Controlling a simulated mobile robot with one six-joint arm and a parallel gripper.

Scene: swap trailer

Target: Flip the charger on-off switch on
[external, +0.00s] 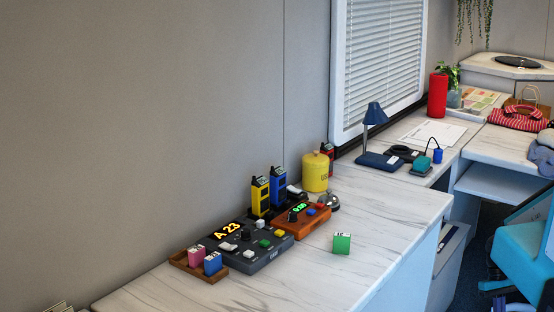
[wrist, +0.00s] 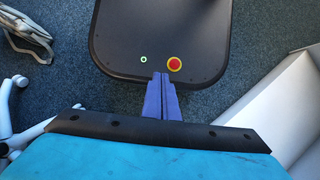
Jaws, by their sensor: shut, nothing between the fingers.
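In the external view, a yellow handheld radio (external: 260,197) and a blue handheld radio (external: 278,187) stand upright at the back of the near counter. A dark base shows partly behind the consoles at their feet. It may be the charger, but I cannot make out its on-off switch. My gripper (wrist: 161,77) shows only in the wrist view. Its two bluish-purple fingers are together with nothing between them. It is over the floor area, away from the counter things, and neither radio shows in that view.
A grey console (external: 262,250) reading A 23 and an orange console (external: 300,216) stand before the radios. A wooden tray (external: 205,273) holds pink and blue blocks. A yellow canister (external: 316,172), bell (external: 328,202) and green block (external: 341,243) are nearby. The counter's front right is clear.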

